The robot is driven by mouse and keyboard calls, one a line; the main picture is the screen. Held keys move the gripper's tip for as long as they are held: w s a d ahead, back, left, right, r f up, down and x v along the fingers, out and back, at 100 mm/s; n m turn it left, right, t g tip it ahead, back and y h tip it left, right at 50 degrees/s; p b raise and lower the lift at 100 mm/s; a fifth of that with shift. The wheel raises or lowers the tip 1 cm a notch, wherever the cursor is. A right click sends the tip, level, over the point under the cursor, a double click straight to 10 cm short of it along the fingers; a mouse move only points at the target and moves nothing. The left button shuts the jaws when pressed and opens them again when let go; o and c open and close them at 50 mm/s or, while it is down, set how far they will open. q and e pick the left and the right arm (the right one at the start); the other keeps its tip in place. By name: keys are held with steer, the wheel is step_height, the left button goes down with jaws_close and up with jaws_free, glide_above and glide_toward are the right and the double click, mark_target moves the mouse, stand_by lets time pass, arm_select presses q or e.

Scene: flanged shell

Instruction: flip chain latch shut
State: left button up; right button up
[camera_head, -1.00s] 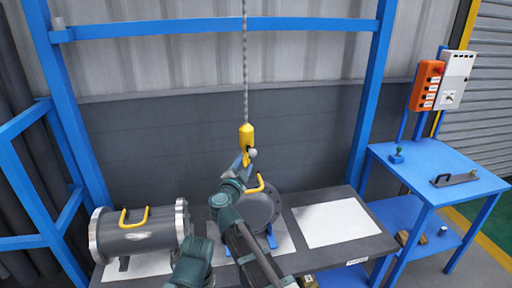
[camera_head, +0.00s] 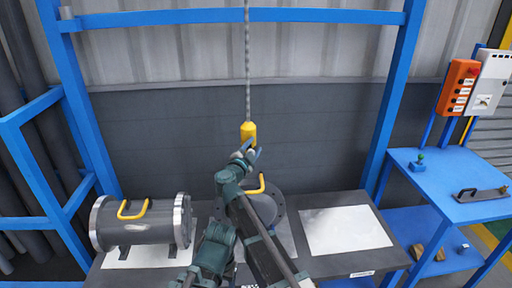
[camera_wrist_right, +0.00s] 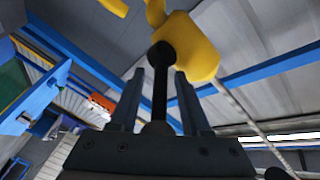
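The yellow hook block (camera_head: 248,131) hangs on a grey chain (camera_head: 247,60) above the bench; its lower part is hidden behind my right gripper (camera_head: 246,150). In the right wrist view, the yellow block (camera_wrist_right: 190,45) is just beyond my right gripper (camera_wrist_right: 158,85), and part of the yellow hook (camera_wrist_right: 155,12) shows at the top edge. A dark bar with a round end (camera_wrist_right: 161,60), probably the latch lever, lies between the two fingers. The fingers stand apart with a gap on each side of the bar. My left gripper is not in view.
A grey flanged shell with a yellow handle (camera_head: 140,222) lies at the bench's left. Another flanged part (camera_head: 268,208) stands below the hook, partly hidden by my arm. A white sheet (camera_head: 345,230) lies at right. A blue frame (camera_head: 395,95) surrounds the bench.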

steer(key=shift+w+f, duration=0.1)
jaws_close()
steer(key=shift+d, duration=0.2)
stand_by(1.0)
